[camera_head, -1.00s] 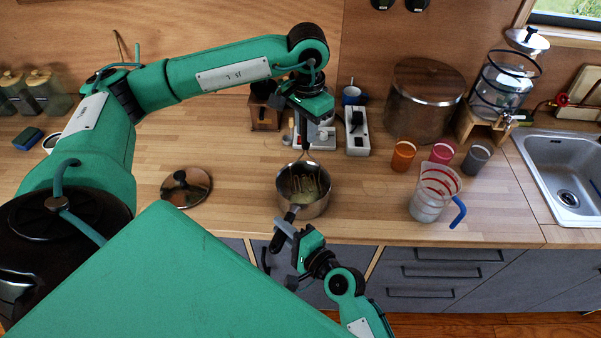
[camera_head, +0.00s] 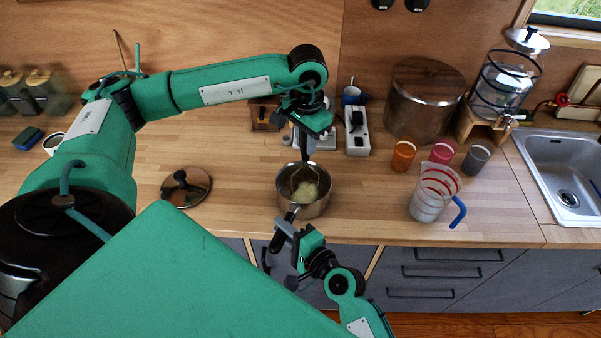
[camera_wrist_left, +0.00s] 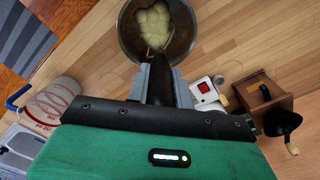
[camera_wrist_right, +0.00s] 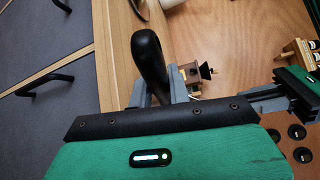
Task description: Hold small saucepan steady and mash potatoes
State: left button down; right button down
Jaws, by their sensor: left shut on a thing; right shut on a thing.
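The small saucepan (camera_head: 321,205) stands on the wooden counter near its front edge. Pale potatoes (camera_head: 308,193) lie in it as a lump; they also show in the left wrist view (camera_wrist_left: 152,24). My left gripper (camera_head: 305,143) is above the pan, shut on the dark handle of a masher (camera_wrist_left: 158,88). The masher's wire head (camera_head: 294,181) is within the pan's outline, at its left side; whether it touches the potatoes I cannot tell. My right gripper (camera_head: 289,230) is at the counter's front edge, shut on the saucepan's black handle (camera_wrist_right: 150,62).
A lid (camera_head: 187,188) lies left of the pan. A measuring jug (camera_head: 430,205), several cups (camera_head: 403,156) and a large pot (camera_head: 424,100) stand to the right. Counter beside the pan is clear.

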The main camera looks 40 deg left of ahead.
jog(key=shift+r, duration=0.1)
pick_arm(q)
jog(key=shift+r, duration=2.3)
jog(key=shift+r, duration=4.9)
pick_arm(e)
jog(key=c, duration=1.2)
grip_release()
jog(key=shift+c, duration=0.2)
